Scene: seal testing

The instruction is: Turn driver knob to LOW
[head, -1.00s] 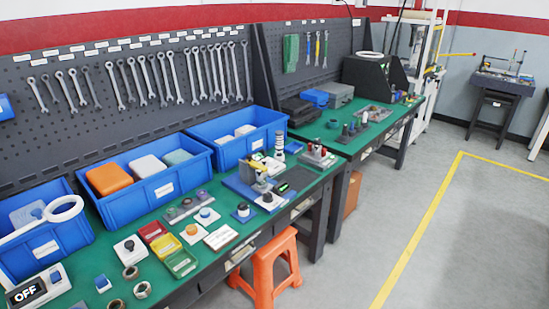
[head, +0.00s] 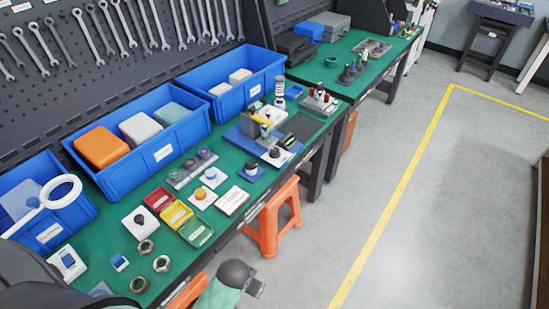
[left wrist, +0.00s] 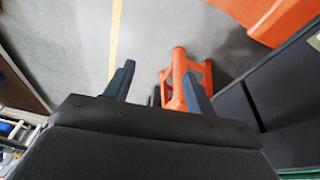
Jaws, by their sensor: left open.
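Several knobs on small plates lie on the green bench in the head view. No readable LOW mark shows, so I cannot tell which is the driver knob. One is a black knob on a white plate (head: 140,222). An orange-topped knob (head: 200,194) and a blue-topped knob (head: 211,174) sit on white plates. A dark knob (head: 251,168) sits on a blue base and another (head: 275,153) stands by the blue fixture. My left gripper (left wrist: 158,84) is open and empty in the left wrist view, above the floor, away from the knobs.
An orange stool (head: 276,222) stands in front of the bench; it shows below my fingers in the left wrist view (left wrist: 184,75). Blue bins (head: 160,155) line the bench back. Red, yellow and green trays (head: 197,233) and metal rings (head: 161,264) lie nearby. Floor (head: 370,170) is clear.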

